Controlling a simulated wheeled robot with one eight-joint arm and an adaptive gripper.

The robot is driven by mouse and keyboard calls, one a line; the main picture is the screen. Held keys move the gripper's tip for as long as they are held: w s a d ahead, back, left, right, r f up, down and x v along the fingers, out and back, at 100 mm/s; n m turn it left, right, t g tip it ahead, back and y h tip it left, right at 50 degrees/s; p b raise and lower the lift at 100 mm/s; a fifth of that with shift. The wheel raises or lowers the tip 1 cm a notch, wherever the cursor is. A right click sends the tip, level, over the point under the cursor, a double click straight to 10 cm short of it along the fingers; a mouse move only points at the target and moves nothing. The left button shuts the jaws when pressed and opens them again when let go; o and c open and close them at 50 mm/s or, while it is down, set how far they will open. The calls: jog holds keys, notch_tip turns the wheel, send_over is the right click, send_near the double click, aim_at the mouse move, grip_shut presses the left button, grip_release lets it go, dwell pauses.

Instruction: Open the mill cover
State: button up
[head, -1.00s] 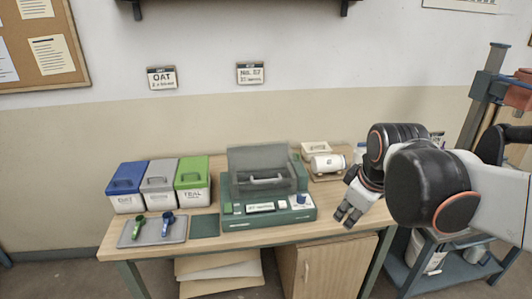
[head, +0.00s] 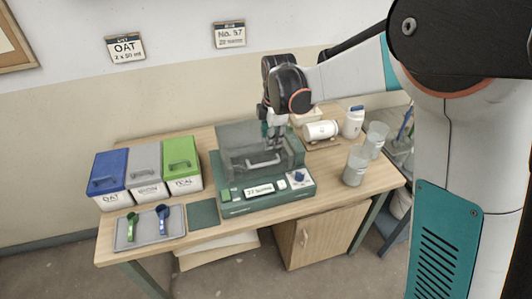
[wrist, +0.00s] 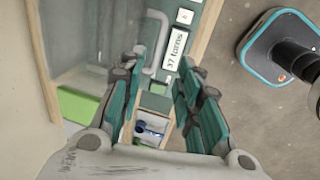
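The mill is a dark green machine (head: 240,206) on the table, with a display and a blue knob on its front. Its grey see-through cover (head: 232,140) looks shut and has a pale bar handle (head: 262,162). My gripper (head: 271,146) points down over the right part of the cover, close to the handle; whether it touches is unclear. In the wrist view my gripper (wrist: 166,65) is open with nothing between its fingers. The handle (wrist: 159,45) shows there near the left fingertip, and the display (wrist: 176,50) beside the right one.
Blue (head: 108,180), grey (head: 146,172) and green (head: 182,163) lidded bins stand left of the mill. A tray (head: 134,236) holds green and blue scoops, beside a green mat (head: 203,213).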

aim_at(269, 164)
jog(key=f, duration=0.4)
jog(key=w+f+b, duration=0.1)
jog(key=f, duration=0.3)
jog(key=w+f+b, duration=0.1)
jog(key=f, duration=0.3)
jog(key=shift+w+a+f, duration=0.2)
jog(key=shift+a+f, duration=0.1)
jog(key=shift+f, duration=0.05)
jog(key=shift+c, duration=0.5)
grip_shut()
